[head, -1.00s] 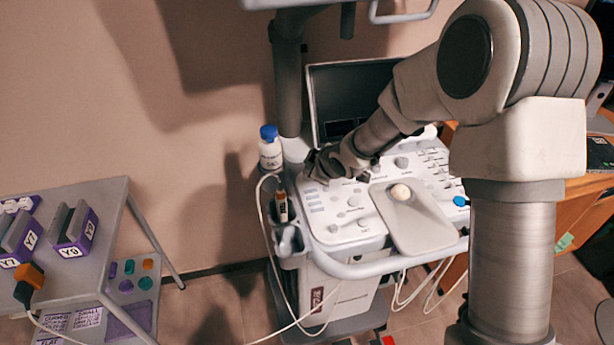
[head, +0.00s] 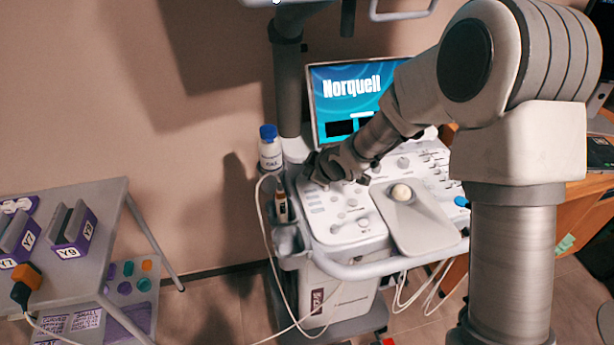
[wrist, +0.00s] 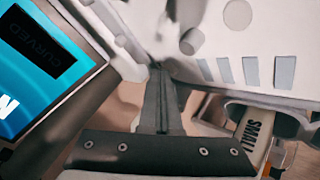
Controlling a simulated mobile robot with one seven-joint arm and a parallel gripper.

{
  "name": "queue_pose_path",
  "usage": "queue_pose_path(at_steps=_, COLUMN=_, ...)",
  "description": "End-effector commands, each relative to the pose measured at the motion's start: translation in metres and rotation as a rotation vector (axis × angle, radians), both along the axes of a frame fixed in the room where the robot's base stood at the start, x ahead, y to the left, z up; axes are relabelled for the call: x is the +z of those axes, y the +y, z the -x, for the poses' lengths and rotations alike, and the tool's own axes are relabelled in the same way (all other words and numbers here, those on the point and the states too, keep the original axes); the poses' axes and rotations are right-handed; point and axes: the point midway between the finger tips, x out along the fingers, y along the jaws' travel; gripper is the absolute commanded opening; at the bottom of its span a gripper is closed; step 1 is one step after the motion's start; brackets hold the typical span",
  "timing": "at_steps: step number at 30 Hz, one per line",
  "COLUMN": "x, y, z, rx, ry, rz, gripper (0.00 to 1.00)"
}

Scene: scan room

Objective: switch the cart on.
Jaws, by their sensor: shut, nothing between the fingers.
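The cart (head: 345,268) is a white ultrasound-type unit with a control panel (head: 349,232) full of knobs and keys. Its screen (head: 350,82) is lit blue and reads "Norquell"; a blue corner of the screen also shows in the wrist view (wrist: 22,85). My gripper (head: 318,172) is at the panel's back left corner, below the screen. In the wrist view its fingers (wrist: 158,85) are together with nothing between them, close to the panel. The exact spot under the fingertips is blurred, so I cannot tell whether they touch it.
A white bottle with a blue cap (head: 270,150) stands left of the panel. A corded probe (head: 282,208) sits in the cart's side holder. A grey table (head: 85,272) with purple holders stands at the left. A wooden desk (head: 590,195) is at the right.

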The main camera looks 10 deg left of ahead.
Motion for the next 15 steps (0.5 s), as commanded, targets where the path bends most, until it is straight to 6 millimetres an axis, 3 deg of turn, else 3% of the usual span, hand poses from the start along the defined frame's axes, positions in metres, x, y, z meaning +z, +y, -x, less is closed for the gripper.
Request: queue_pose_path(at_steps=15, x=0.015, y=0.000, z=0.000, rx=0.000, ry=0.001, rz=0.001, gripper=0.00)
